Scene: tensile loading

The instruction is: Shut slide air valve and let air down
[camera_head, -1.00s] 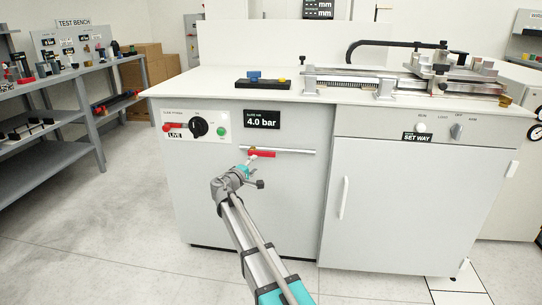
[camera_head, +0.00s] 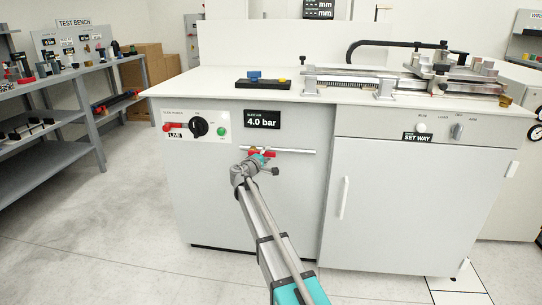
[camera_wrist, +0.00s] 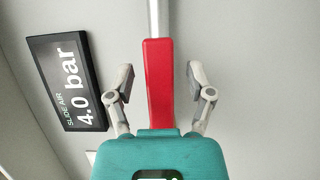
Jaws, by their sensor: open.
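The slide air valve's red handle (camera_wrist: 158,85) lies along a silver pipe (camera_wrist: 158,15) in the wrist view. My gripper (camera_wrist: 160,78) is open, with one finger on each side of the handle and a gap to both. In the head view my gripper (camera_head: 262,157) is at the cabinet front, partly covering the red handle (camera_head: 277,151) on the horizontal pipe (camera_head: 302,151). A black display (camera_head: 262,119) above reads 4.0 bar; it also shows in the wrist view (camera_wrist: 68,82), labelled SLIDE AIR.
The white bench top (camera_head: 210,85) overhangs above. A cabinet door handle (camera_head: 344,198) is to the right. The floor (camera_head: 110,225) at left is clear.

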